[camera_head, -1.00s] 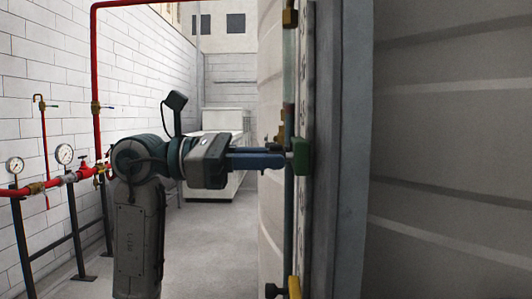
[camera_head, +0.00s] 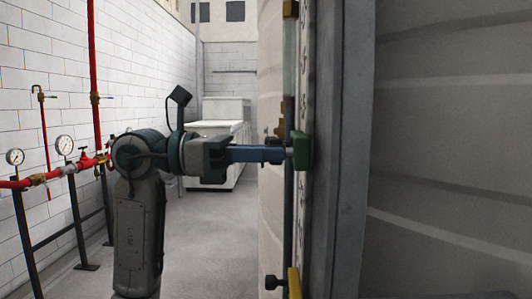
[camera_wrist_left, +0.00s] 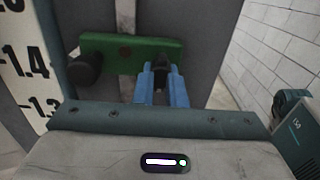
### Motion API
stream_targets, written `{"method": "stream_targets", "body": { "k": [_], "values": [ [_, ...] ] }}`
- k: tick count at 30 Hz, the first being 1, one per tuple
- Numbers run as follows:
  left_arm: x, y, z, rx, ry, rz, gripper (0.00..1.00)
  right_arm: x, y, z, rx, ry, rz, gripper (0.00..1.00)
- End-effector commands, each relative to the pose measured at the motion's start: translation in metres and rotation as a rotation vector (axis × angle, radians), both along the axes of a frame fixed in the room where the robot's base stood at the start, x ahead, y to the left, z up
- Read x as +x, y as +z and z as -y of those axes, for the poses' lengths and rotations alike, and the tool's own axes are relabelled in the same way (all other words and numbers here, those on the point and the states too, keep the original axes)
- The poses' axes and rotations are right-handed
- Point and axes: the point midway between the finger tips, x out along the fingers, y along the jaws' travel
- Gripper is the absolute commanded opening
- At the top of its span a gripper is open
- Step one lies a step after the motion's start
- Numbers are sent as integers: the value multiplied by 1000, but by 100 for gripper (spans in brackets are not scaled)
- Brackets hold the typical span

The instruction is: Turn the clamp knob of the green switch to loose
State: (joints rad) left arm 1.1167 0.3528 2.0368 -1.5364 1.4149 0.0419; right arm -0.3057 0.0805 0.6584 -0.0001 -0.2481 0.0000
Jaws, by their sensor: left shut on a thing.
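The green switch (camera_head: 302,151) is a small green block on the edge of the upright level gauge; it also shows in the left wrist view (camera_wrist_left: 125,50). My left gripper (camera_head: 281,154) reaches it from the left, its blue fingers level. In the left wrist view the gripper (camera_wrist_left: 161,78) is shut on a dark clamp knob (camera_wrist_left: 160,88) at the switch's right end, mostly hidden between the fingers. Another black knob (camera_wrist_left: 84,69) sticks out at the switch's left end, clear of the fingers. My right gripper is not in view.
A yellow switch (camera_head: 293,283) with a black knob (camera_head: 271,282) sits lower on the gauge. The white scale board (camera_wrist_left: 28,68) stands beside the green switch. Red pipes with gauges (camera_head: 64,144) run along the left wall. The floor between is clear.

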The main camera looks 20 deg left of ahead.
Motion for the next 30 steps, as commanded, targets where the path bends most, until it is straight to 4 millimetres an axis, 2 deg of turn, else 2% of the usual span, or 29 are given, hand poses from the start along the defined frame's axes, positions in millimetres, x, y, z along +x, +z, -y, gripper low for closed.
{"method": "stream_targets", "body": {
  "k": [1,4,13,17,23,30],
  "values": [
    [1,-1,0,1,1,-3,13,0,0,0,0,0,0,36],
    [1,-1,0,1,1,-2,32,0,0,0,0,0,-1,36],
    [0,-1,-1,2,1,-1,33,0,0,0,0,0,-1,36],
    [-1,-2,-7,3,2,-1,33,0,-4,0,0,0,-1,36],
    [-7,-4,-32,4,6,-1,33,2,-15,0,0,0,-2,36],
    [-17,-4,-71,3,6,-4,33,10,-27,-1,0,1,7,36]
  ]
}}
